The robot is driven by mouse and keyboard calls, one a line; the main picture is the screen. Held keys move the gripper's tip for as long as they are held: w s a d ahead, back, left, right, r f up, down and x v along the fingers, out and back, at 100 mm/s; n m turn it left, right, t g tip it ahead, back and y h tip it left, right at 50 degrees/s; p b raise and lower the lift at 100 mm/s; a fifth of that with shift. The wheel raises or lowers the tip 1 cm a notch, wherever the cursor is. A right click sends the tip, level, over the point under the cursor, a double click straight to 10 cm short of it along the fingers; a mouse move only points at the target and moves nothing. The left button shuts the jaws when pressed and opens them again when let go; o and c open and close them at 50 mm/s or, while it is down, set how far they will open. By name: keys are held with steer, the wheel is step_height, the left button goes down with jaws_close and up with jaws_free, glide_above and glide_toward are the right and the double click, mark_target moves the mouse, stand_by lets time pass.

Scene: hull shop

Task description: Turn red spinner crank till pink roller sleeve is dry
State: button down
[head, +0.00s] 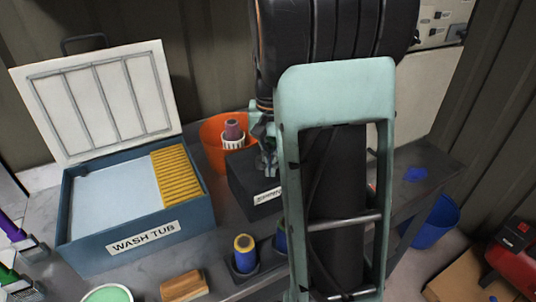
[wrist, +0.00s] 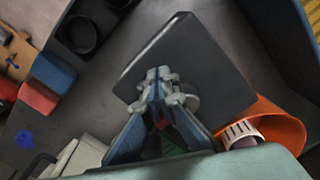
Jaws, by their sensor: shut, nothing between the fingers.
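The pink roller sleeve (head: 233,127) stands upright in a white ribbed holder (head: 232,142) inside an orange bowl (head: 211,131).
A blue wash tub (head: 125,225) with its lid raised and a yellow ribbed grate (head: 176,174) stands left. A blue-and-yellow spool (head: 245,254) and a wooden brush block (head: 183,286) are in front. A blue bucket (head: 436,222) stands right. My arm blocks the centre.

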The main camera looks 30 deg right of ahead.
steer(key=shift+f+b, duration=0.3)
steer(key=shift+f, duration=0.2)
steer(key=shift+r+p, duration=0.4)
steer(key=shift+d, duration=0.15)
